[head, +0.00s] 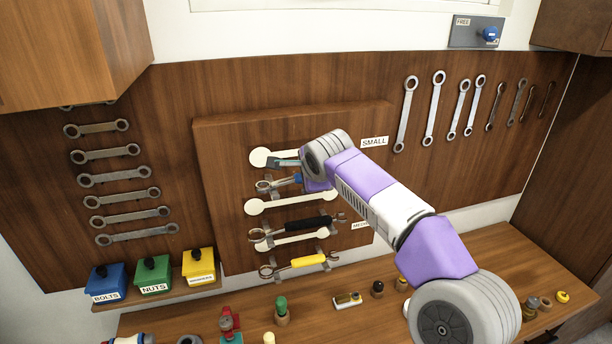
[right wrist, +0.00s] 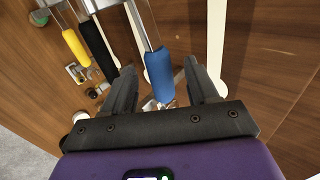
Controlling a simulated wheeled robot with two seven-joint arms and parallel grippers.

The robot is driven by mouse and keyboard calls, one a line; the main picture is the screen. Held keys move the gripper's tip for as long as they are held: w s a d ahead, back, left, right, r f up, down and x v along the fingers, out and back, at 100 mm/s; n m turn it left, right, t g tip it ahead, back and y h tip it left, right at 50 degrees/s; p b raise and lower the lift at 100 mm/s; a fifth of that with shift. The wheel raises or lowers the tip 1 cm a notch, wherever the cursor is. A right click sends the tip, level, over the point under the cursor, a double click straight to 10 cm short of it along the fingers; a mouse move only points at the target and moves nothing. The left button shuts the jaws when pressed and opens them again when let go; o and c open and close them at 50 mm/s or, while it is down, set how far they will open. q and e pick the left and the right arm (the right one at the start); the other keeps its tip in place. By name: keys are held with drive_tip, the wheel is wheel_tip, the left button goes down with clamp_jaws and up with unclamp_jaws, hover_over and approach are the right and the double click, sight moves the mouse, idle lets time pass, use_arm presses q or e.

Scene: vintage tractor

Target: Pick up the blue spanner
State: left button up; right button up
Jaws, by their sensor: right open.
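The blue spanner (head: 277,184) hangs sideways on the raised wooden board, below the top white outline. Its blue grip (right wrist: 159,76) shows in the right wrist view, with its metal shaft running up and away. My right gripper (right wrist: 160,68) is open, with one dark finger on each side of the blue grip. Clear gaps show between grip and fingers in that view. In the head view my purple hand (head: 317,185) hides the right end of the spanner. My left gripper is out of view.
A black-handled spanner (head: 310,223) and a yellow-handled spanner (head: 308,261) hang lower on the board (head: 224,180). Bare metal spanners line the wall on both sides. Blue, green and yellow bins (head: 199,268) stand lower left. Small items crowd the bench (head: 480,262) below.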

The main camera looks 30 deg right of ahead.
drive_tip(key=shift+d+f, duration=0.1)
clamp_jaws()
idle(0.3)
drive_tip(key=shift+w, duration=0.1)
wheel_tip(320, 180, up, 10)
drive_tip(key=p, duration=0.2)
idle(0.5)
